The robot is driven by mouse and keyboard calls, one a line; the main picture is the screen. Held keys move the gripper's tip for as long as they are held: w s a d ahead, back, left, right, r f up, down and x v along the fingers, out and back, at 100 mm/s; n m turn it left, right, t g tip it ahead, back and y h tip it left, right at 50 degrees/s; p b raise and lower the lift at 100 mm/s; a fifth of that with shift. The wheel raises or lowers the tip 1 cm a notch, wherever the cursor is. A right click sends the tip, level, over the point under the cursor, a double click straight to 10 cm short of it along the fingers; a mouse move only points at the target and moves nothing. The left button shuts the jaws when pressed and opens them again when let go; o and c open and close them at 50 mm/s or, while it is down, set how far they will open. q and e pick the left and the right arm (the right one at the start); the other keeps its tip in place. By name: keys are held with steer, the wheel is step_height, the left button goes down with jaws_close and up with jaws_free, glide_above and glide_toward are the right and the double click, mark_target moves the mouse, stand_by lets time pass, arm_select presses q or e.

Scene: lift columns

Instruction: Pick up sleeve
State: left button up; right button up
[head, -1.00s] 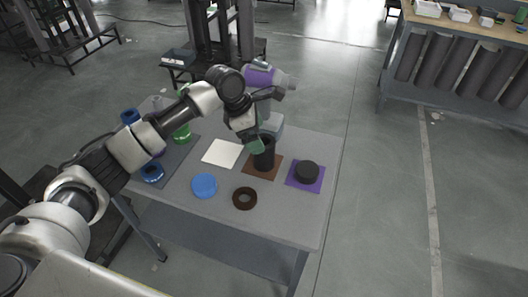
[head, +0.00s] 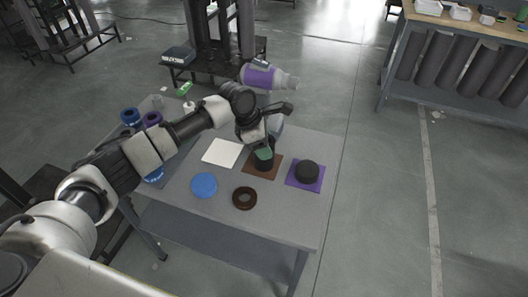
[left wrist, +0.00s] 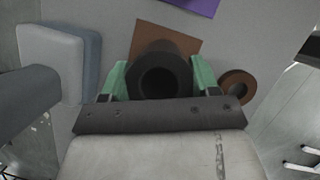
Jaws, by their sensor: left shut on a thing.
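The sleeve is a black hollow cylinder (head: 265,166). It stands upright at the brown square mat (head: 276,172), and its upper part is hidden by my gripper in the head view. In the left wrist view the sleeve (left wrist: 160,72) shows its round open end between the green fingers. My left gripper (head: 264,154) is shut on the sleeve, one finger on each side of it, as the left wrist view also shows (left wrist: 160,82). I cannot tell whether the sleeve's bottom touches the mat. My right gripper is in neither view.
Blue and purple parts (head: 152,118) stand at the back left. A pale grey block (left wrist: 50,55) is beside the gripper.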

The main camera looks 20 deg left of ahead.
arm_select(q)
steer(key=c, duration=0.4)
steer(key=shift+r, duration=0.1)
steer(key=shift+r, duration=0.55)
steer(key=r, duration=0.3)
steer(key=shift+s+d+r, duration=0.2)
steer(key=shift+s+d, duration=0.05)
steer(key=shift+s, duration=0.05)
steer(key=s+d+r+p, duration=0.1)
steer(key=s+r+p, duration=0.2)
steer(key=r, duration=0.1)
steer(key=s+d+r+p, duration=0.2)
steer(key=s+r, duration=0.1)
steer(key=r, duration=0.1)
steer(key=s+d+r+p, duration=0.2)
steer(key=s+r+p, duration=0.1)
steer(key=r, duration=0.1)
steer(key=shift+s+r+p, duration=0.15)
steer(key=shift+s+p, duration=0.15)
steer(key=shift+s, duration=0.05)
steer(key=shift+a, duration=0.1)
